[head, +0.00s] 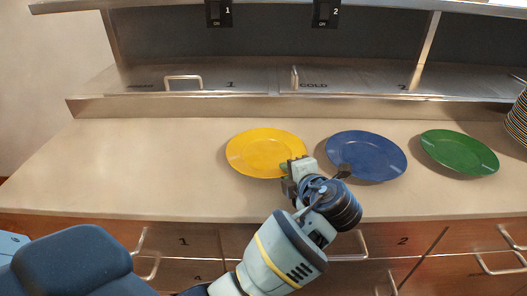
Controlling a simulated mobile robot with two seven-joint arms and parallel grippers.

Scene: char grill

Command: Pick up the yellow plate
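The plate rests on the counter and does not look lifted or tilted. My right gripper is out of view.
A blue plate (370,150) lies just right of my gripper, with a green plate (460,152) beyond it. A plate stack (519,120) stands at the right edge. The counter (130,165) is clear on the left. A metal ledge (240,107) runs behind; drawers (185,241) are below.

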